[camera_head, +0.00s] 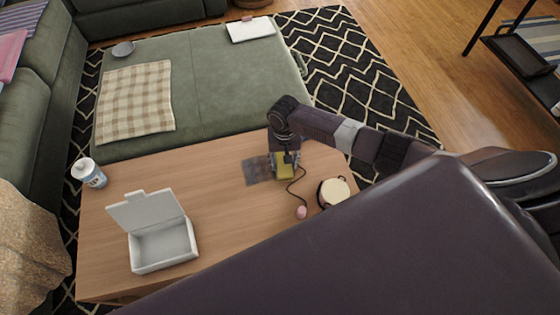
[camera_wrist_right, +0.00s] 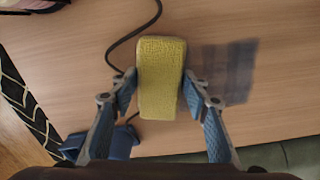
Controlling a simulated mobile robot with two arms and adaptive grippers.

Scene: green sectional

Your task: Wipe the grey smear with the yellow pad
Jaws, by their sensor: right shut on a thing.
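The yellow pad (camera_head: 285,172) is between the fingers of my right gripper (camera_head: 285,160), over the wooden table. In the right wrist view the pad (camera_wrist_right: 161,77) stands lengthwise between the blue fingertips of the right gripper (camera_wrist_right: 160,90), which is shut on it. The grey smear (camera_head: 258,170) is a faint dark patch on the table just left of the pad. In the right wrist view the smear (camera_wrist_right: 226,72) lies to the right of the pad. I cannot tell whether the pad touches the table. My left gripper is not in view.
A white and blue cup (camera_head: 88,172) stands at the left edge. A green ottoman (camera_head: 220,80) adjoins the table's far side.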

